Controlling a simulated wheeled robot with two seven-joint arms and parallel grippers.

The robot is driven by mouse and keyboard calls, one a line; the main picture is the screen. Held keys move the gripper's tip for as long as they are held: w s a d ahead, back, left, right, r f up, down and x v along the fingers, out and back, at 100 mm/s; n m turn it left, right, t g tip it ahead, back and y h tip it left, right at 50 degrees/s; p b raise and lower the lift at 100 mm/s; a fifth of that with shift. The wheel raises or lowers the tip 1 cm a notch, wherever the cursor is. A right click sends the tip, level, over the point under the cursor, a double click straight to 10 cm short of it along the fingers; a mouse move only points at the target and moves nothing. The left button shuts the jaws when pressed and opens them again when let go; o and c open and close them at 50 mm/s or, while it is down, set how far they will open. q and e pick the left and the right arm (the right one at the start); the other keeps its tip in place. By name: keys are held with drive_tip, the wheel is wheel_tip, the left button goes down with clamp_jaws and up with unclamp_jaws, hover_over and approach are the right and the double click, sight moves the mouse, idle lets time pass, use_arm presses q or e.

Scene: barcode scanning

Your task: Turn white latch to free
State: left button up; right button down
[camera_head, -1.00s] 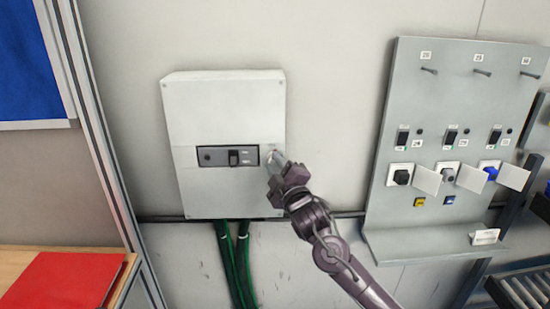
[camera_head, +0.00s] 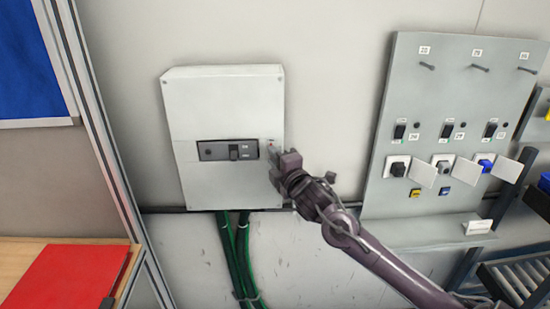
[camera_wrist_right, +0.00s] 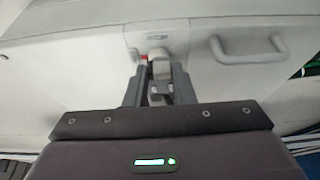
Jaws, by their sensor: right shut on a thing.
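A white wall box (camera_head: 222,100) has a dark switch panel (camera_head: 215,151) across its middle. The small white latch (camera_wrist_right: 160,66) is at the box's right edge, beside a red mark. In the head view my gripper mostly hides the latch. My right gripper (camera_head: 274,160) reaches it from the right. In the wrist view its two fingers (camera_wrist_right: 159,80) are shut on the latch, one on each side. The latch's exact turn angle is hard to read. My left gripper is not in view.
A white handle (camera_wrist_right: 248,46) sticks out right of the latch in the wrist view. Green cables (camera_head: 240,260) hang below the box. A grey panel (camera_head: 455,105) with switches and plugs stands to the right. A red folder (camera_head: 65,280) lies at lower left.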

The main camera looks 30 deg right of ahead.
drive_tip(key=c, duration=1.2)
unclamp_jaws()
drive_tip(key=s+a+b, duration=0.1)
drive_tip(key=s+b, duration=0.1)
drive_tip(key=s, duration=0.5)
drive_tip(key=shift+s+a+b, duration=0.15)
drive_tip(key=shift+s+b, duration=0.2)
